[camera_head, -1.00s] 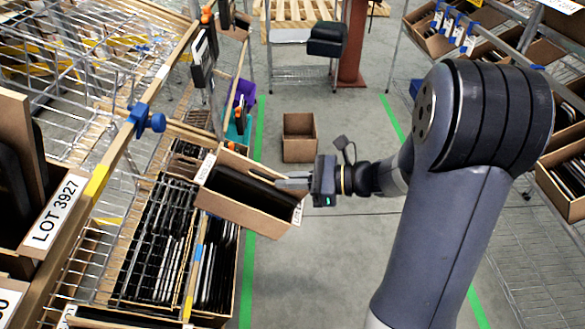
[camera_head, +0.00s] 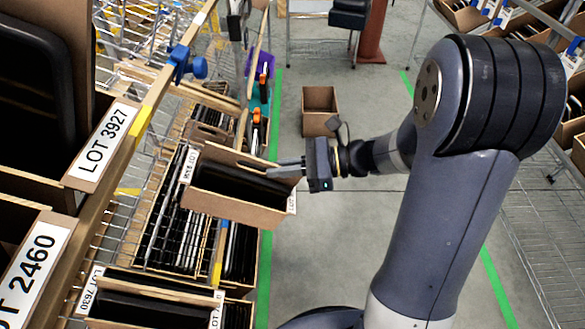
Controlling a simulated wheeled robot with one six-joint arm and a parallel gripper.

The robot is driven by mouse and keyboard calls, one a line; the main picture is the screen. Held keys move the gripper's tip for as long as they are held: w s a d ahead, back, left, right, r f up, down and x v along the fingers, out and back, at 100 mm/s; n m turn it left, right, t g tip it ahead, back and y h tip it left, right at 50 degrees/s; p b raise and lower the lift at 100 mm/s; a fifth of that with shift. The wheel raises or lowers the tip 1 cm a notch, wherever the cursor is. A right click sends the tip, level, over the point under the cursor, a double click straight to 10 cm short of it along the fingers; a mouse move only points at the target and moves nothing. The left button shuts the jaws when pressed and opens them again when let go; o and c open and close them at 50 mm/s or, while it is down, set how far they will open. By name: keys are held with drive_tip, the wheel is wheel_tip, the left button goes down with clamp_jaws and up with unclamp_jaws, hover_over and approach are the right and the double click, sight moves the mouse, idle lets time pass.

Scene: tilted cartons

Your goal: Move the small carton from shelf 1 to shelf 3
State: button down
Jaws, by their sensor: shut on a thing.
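The small carton (camera_head: 230,207) is an open-topped brown box with dark flat items inside and a white label at its left end. It is tilted, its right end lower. My gripper (camera_head: 288,168) reaches in from the right and is shut on the carton at its upper right edge. The carton appears in front of the shelf rack at left; whether it touches the cartons below it cannot be told. Which shelf is 1 or 3 is not marked in view.
Labelled cartons (camera_head: 40,255) fill the near left. More cartons with dark items (camera_head: 150,312) stand below. A blue clamp (camera_head: 187,65) sits on the rack rail. An empty brown box (camera_head: 320,110) stands on the floor.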

sight(236, 174)
drive_tip(key=shift+a+r+b+x, duration=0.1)
drive_tip(key=shift+r+b+x, duration=0.4)
drive_tip(key=shift+x, duration=2.5)
drive_tip(key=shift+a+r+b+x, duration=0.1)
drive_tip(key=shift+r+b+x, duration=0.45)
drive_tip(key=shift+x, duration=2.45)
drive_tip(key=shift+a+r+b+x, duration=0.1)
drive_tip(key=shift+r+b+x, duration=0.4)
drive_tip(key=shift+x, duration=2.45)
drive_tip(key=shift+a+f+b, duration=0.45)
drive_tip(key=shift+f+b, duration=0.2)
drive_tip(key=shift+f, duration=0.2)
drive_tip(key=shift+a+f+b, duration=0.45)
drive_tip(key=shift+f+b, duration=0.2)
drive_tip(key=shift+f, duration=0.35)
drive_tip(key=c, duration=1.6)
unclamp_jaws()
drive_tip(key=shift+o, duration=0.4)
drive_tip(key=shift+f, duration=0.1)
drive_tip(key=p+v, duration=0.1)
drive_tip(key=v, duration=1)
drive_tip(key=shift+w+p, duration=0.1)
drive_tip(key=shift+p, duration=0.2)
drive_tip(key=shift+a, duration=0.15)
